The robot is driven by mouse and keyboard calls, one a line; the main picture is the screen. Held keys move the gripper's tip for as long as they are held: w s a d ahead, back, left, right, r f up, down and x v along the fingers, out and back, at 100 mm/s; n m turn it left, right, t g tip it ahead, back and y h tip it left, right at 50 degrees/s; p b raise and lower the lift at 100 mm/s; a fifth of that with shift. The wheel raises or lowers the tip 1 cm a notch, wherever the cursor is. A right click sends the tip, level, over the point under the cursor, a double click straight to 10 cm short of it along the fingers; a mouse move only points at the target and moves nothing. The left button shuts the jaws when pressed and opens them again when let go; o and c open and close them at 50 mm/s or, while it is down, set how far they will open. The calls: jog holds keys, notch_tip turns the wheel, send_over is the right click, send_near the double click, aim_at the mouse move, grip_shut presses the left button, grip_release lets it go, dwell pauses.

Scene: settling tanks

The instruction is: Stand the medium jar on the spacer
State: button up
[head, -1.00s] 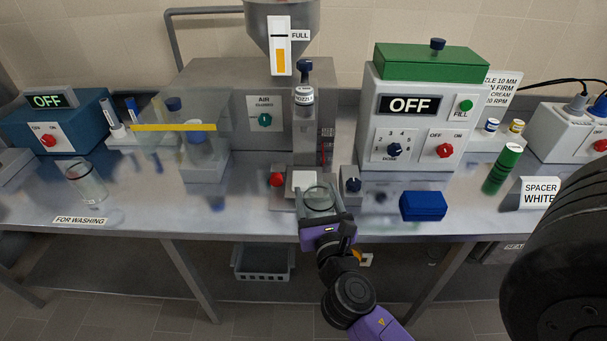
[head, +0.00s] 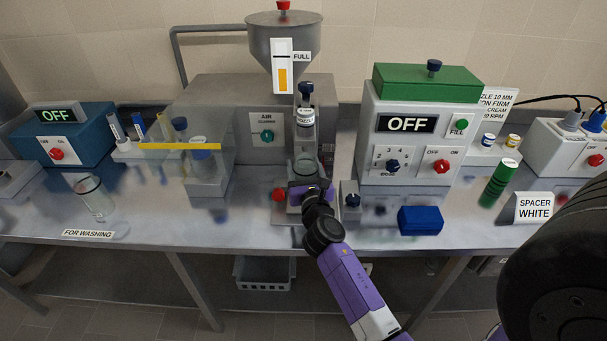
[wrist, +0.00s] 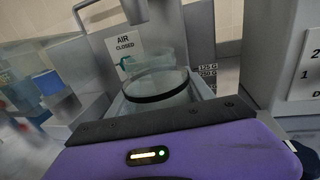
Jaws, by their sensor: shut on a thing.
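My gripper (head: 308,190) is shut on a clear glass jar (head: 305,166) with a dark band. It holds the jar upright under the nozzle (head: 305,122) of the filling machine. In the wrist view the jar (wrist: 158,88) stands just beyond the black jaw edge, with pale platform edges around its lower part. The white spacer block on the machine's platform (head: 280,208) is now mostly hidden behind the jar and gripper. I cannot tell whether the jar's base touches it.
A red button (head: 278,194) and a dark knob box (head: 350,199) flank the platform closely. A blue box (head: 421,220) lies to the right. Another clear jar (head: 96,202) stands near the washing label.

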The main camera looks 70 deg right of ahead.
jog(key=shift+w+d+f+b, duration=0.1)
jog(key=shift+f+b, duration=1.1)
jog(key=shift+f, duration=0.5)
jog(key=shift+f, duration=0.1)
jog(key=o, duration=1.5)
jog(key=shift+o, duration=0.2)
